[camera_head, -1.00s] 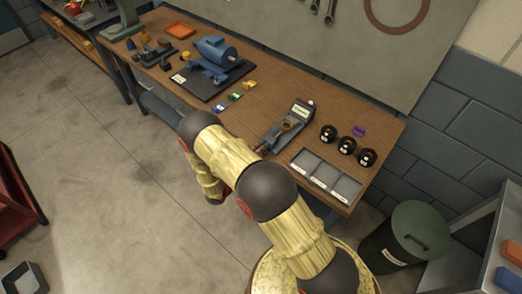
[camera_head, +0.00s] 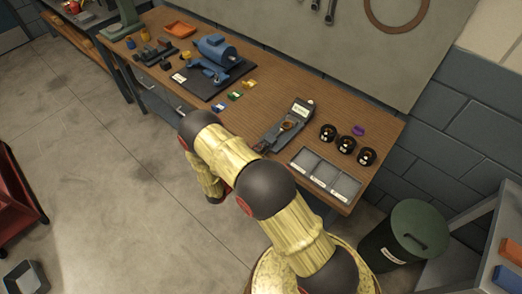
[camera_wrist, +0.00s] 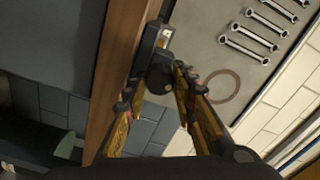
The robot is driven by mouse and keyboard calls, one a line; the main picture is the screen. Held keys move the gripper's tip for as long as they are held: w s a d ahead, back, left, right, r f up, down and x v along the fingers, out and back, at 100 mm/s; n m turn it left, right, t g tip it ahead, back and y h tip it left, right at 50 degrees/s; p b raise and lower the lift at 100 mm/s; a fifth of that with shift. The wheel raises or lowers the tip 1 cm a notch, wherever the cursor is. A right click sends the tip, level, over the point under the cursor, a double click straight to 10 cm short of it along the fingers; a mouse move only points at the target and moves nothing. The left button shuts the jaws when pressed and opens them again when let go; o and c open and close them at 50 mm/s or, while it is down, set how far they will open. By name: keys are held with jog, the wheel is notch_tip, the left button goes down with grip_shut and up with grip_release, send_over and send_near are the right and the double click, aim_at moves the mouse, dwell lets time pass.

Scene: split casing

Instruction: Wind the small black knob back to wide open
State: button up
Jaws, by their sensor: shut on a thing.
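A grey measuring device (camera_head: 275,133) with a pale display (camera_head: 301,110) lies on the wooden bench, with a brownish ring-shaped part on it. Its small black knob (camera_wrist: 160,74) shows in the wrist view at the device's near end, between my fingers. My gripper (camera_wrist: 159,85) is shut on the knob, with one yellow-black finger on each side. In the head view my gripper (camera_head: 257,147) is small and partly hidden by my arm. The knob cannot be made out there, and the display cannot be read.
A three-part grey tray (camera_head: 325,175) lies right of the device. Several black round parts (camera_head: 346,144) and a purple ring (camera_head: 358,130) lie behind it. A blue machine (camera_head: 217,50) on a dark plate stands further left. A green bin (camera_head: 405,235) stands by the bench's right end.

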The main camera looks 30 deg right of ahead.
jog(key=o, duration=1.2)
jog(key=shift+c, duration=0.2)
jog(key=v, duration=0.8)
